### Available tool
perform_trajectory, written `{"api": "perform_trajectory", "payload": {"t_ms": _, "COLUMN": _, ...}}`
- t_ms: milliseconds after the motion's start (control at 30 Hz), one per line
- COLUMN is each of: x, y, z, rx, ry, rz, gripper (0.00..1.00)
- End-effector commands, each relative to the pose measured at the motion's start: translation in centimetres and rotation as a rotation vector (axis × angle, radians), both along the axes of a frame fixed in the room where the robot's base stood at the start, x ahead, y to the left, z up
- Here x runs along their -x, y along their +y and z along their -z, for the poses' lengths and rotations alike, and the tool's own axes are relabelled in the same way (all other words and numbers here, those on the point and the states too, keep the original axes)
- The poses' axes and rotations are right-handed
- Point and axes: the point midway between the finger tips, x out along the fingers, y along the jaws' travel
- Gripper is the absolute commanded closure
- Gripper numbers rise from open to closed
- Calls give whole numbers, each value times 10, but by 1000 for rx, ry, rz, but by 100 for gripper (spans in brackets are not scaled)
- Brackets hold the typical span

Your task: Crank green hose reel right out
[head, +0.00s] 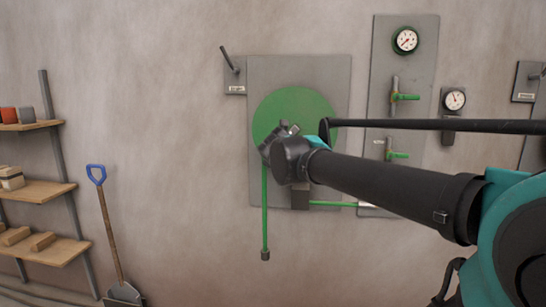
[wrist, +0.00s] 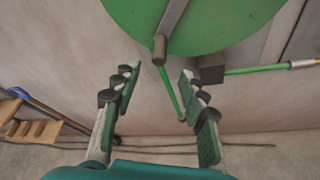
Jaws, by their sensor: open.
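The green hose reel (head: 295,103) is a round disc on a grey wall plate (head: 330,75). It also fills the top of the wrist view (wrist: 235,18). A grey crank arm (wrist: 175,18) crosses its face and ends in a dark, stubby handle (wrist: 160,48). In the head view my gripper and wrist cover the crank. A green hose (head: 265,205) hangs from the reel's left side to a dark end piece (head: 265,254). My gripper (head: 278,138) is in front of the reel's lower part. In the wrist view its fingers (wrist: 158,74) are apart and empty, with the handle just beyond their tips.
A dark block (head: 300,198) and a green pipe (head: 335,204) sit below the reel. A lever (head: 230,60) is at its upper left. A panel with a gauge (head: 405,40) and green valves (head: 404,97) stands right. A shovel (head: 108,225) and shelves (head: 40,190) are left.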

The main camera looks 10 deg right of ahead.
Motion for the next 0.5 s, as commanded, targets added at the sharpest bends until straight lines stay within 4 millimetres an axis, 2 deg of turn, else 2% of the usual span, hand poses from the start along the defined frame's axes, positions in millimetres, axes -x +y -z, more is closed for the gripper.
{"api": "perform_trajectory", "payload": {"t_ms": 167, "x": 4, "y": 9, "z": 16, "rx": 72, "ry": 2, "rz": 2, "gripper": 57}}
{"api": "perform_trajectory", "payload": {"t_ms": 333, "x": 19, "y": 24, "z": 41, "rx": 257, "ry": -41, "rz": 34, "gripper": 57}}
{"api": "perform_trajectory", "payload": {"t_ms": 500, "x": 39, "y": 34, "z": 45, "rx": 408, "ry": -149, "rz": 84, "gripper": 57}}
